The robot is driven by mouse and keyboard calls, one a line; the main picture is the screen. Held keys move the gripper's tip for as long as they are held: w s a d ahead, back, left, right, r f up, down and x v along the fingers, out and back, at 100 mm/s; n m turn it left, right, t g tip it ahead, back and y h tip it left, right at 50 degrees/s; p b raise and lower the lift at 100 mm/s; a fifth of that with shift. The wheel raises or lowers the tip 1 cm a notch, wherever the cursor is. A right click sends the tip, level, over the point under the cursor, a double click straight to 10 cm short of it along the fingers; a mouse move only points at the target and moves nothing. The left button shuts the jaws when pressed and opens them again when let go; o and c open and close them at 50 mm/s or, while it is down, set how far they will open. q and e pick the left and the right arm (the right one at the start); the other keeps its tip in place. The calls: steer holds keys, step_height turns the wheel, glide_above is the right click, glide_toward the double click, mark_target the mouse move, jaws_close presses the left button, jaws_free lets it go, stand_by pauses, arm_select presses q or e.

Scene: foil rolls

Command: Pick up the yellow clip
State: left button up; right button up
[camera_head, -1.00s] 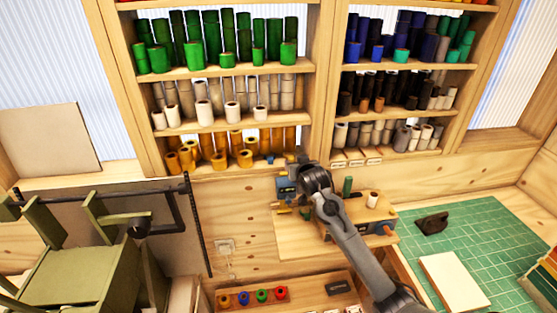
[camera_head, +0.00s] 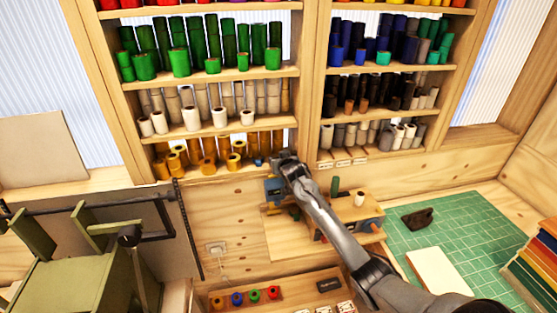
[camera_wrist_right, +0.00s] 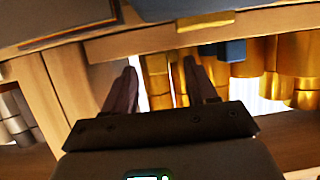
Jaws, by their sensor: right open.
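My left gripper is not in view.
Shelves of green rolls (camera_head: 180,62) and other rolls stand behind. A blue device (camera_head: 274,190) sits just below my right gripper. A wooden block (camera_head: 372,226) with two rolls stands on the right. A green cutting mat (camera_head: 470,225) holds a white pad (camera_head: 440,275) and a dark tool (camera_head: 417,219).

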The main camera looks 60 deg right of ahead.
steer(key=shift+w+d+f, duration=0.15)
steer(key=shift+w+d, duration=0.05)
steer(key=shift+c, duration=0.5)
jaws_close()
